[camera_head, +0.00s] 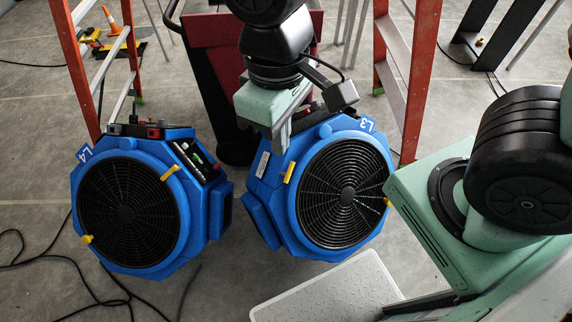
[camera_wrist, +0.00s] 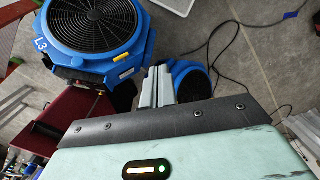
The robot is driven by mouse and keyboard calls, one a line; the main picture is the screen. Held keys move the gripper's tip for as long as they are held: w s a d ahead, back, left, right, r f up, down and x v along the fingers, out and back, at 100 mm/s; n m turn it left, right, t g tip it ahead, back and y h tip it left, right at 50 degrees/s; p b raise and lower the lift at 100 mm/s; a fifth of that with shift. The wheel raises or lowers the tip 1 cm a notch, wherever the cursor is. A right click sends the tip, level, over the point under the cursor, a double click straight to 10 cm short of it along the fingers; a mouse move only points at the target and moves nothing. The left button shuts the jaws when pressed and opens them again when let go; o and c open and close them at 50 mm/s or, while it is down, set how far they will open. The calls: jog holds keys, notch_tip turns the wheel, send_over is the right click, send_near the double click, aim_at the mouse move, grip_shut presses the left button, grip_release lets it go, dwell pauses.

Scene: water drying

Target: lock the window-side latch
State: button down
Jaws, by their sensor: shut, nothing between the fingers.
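Two blue round-grilled fans stand on the floor: one marked L4 (camera_head: 77,190) at left, one marked L3 (camera_head: 262,205) at right. L4 has yellow latches at its upper right rim (camera_head: 170,172) and lower left rim (camera_head: 87,239). L3 has a yellow latch at its left rim (camera_head: 289,172) and another at its right rim (camera_head: 388,202). I cannot tell which is window-side. My gripper (camera_head: 282,148) is shut and empty, just above L3's left latch in the head view. In the wrist view my gripper (camera_wrist: 157,76) is right of and below that latch (camera_wrist: 123,56), seemingly apart; L4 (camera_wrist: 190,68) is partly hidden behind it.
Orange ladders stand behind the fans at left (camera_head: 70,50) and right (camera_head: 421,60). A dark red cart (camera_head: 205,45) stands between them. Black cables (camera_head: 70,262) lie at lower left. A light grey platform (camera_head: 335,292) lies in front of L3.

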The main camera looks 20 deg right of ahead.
aim_at(290, 167)
jog(key=w+f+h+b, duration=0.1)
jog(key=w+f+h, duration=0.1)
jog(key=w+f, duration=0.3)
jog(key=w+f+t+h+b, duration=0.1)
jog(key=w+f+h, duration=0.2)
jog(key=f, duration=0.8)
jog(key=w+f+t+h+b, duration=0.1)
jog(key=w+f+h+b, duration=0.1)
jog(key=w+f, duration=0.5)
jog(key=shift+d+f, duration=0.15)
jog(key=shift+f, duration=0.85)
jog(key=x, duration=1.4)
jog(key=shift+d+r+p, duration=0.1)
jog(key=shift+d+p, duration=0.05)
jog(key=shift+p, duration=0.15)
